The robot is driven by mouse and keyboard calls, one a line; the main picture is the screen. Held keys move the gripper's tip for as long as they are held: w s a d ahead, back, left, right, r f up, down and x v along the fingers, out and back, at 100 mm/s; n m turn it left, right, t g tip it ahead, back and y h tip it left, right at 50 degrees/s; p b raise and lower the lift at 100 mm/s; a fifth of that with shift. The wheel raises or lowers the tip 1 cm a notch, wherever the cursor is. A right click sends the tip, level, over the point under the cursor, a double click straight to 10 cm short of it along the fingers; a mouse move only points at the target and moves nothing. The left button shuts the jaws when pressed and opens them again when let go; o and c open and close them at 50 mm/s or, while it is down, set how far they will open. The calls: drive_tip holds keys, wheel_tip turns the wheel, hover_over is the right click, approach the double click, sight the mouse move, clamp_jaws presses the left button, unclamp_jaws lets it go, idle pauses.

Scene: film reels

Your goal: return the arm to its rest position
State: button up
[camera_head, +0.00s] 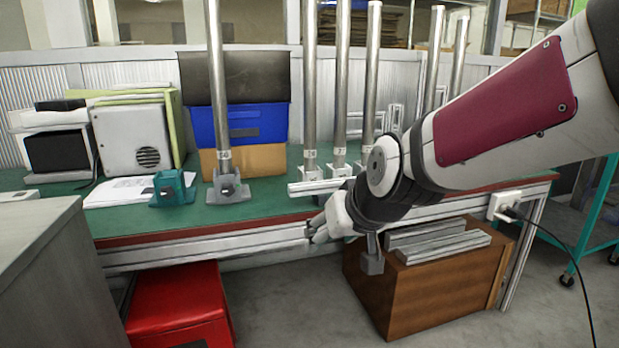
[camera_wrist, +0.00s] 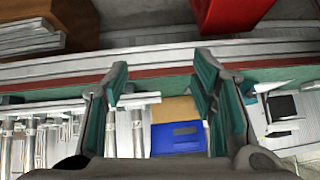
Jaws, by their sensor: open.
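My arm (camera_head: 500,115) reaches in from the upper right of the head view, across the right part of the green workbench (camera_head: 270,213). My gripper (camera_head: 318,230) hangs in front of the bench's front edge, seen small and partly hidden by my wrist. In the wrist view my gripper (camera_wrist: 162,75) shows its two teal-padded fingers spread wide apart. Nothing is between them; the bench edge and the things on the bench show beyond.
Several metal posts, including one at left (camera_head: 216,90), stand on the bench. A blue bin (camera_head: 262,123), a teal fixture (camera_head: 172,188) and white equipment (camera_head: 135,140) stand at left. Below are a red box (camera_head: 180,305) and a brown crate (camera_head: 380,300). A grey cabinet (camera_head: 45,270) is at near left.

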drive_tip(key=s+d+f+m+g+h, duration=0.1)
drive_tip(key=s+d+g, duration=0.3)
drive_tip(key=s, duration=0.7)
drive_tip(key=s+d+f+m+g+h, duration=0.1)
drive_tip(key=s+d, duration=0.5)
drive_tip(key=s, duration=0.6)
drive_tip(key=s+d+f+m+g+h, duration=0.1)
drive_tip(key=s+d+g, duration=0.3)
drive_tip(key=s, duration=0.7)
wheel_tip(320, 180, up, 35)
drive_tip(key=d+t+p, duration=0.1)
drive_tip(key=t+p, duration=0.4)
drive_tip(key=p, duration=2.7)
drive_tip(key=shift+s+d+f+p, duration=0.15)
drive_tip(key=shift+d+p, duration=0.1)
drive_tip(key=shift+p, duration=0.15)
